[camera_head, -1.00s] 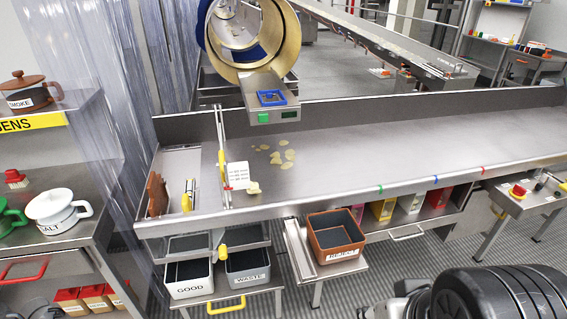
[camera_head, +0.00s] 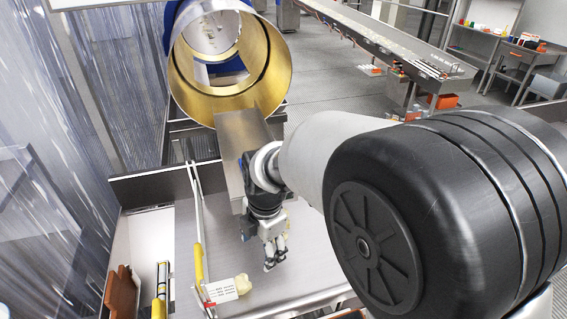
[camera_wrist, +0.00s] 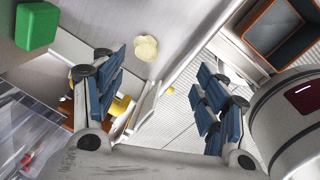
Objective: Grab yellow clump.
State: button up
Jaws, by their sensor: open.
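The pale yellow clump (camera_head: 243,284) lies on the steel counter in the head view, touching or just beside a white printed card (camera_head: 222,291). In the wrist view the clump (camera_wrist: 146,48) is a small pale lump beyond the fingers, near the counter's edge. My gripper (camera_head: 271,258) hangs over the counter, up and to the right of the clump in the head view, apart from it. In the wrist view my gripper (camera_wrist: 157,98) has its blue-padded fingers spread wide with nothing between them.
A long bar with a yellow handle (camera_head: 199,262) lies left of the card. The gold drum mouth (camera_head: 184,70) stands behind the counter. A brown-rimmed bin (camera_wrist: 250,18) is at the upper right of the wrist view, and a green block (camera_wrist: 36,26) at its upper left.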

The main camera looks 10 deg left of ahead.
jog(key=a+f+n, duration=0.3)
jog(key=a, duration=0.1)
jog(key=b, duration=0.2)
send_over(244, 282)
jog(key=d, duration=0.1)
jog(key=shift+n+g, duration=0.3)
notch_tip(244, 282, down, 11)
jog(key=shift+s+f, duration=0.1)
jog(key=shift+s, duration=0.05)
jog(key=shift+a+f+b, duration=0.2)
jog(key=shift+f, duration=0.8)
jog(key=shift+a+f+b, duration=0.15)
jog(key=shift+f+b, duration=0.1)
jog(key=shift+f, duration=0.8)
jog(key=shift+a+f+b, duration=0.2)
jog(key=shift+f, duration=0.8)
jog(key=shift+r, duration=0.1)
jog(key=shift+c, duration=0.5)
jog(key=c, duration=0.6)
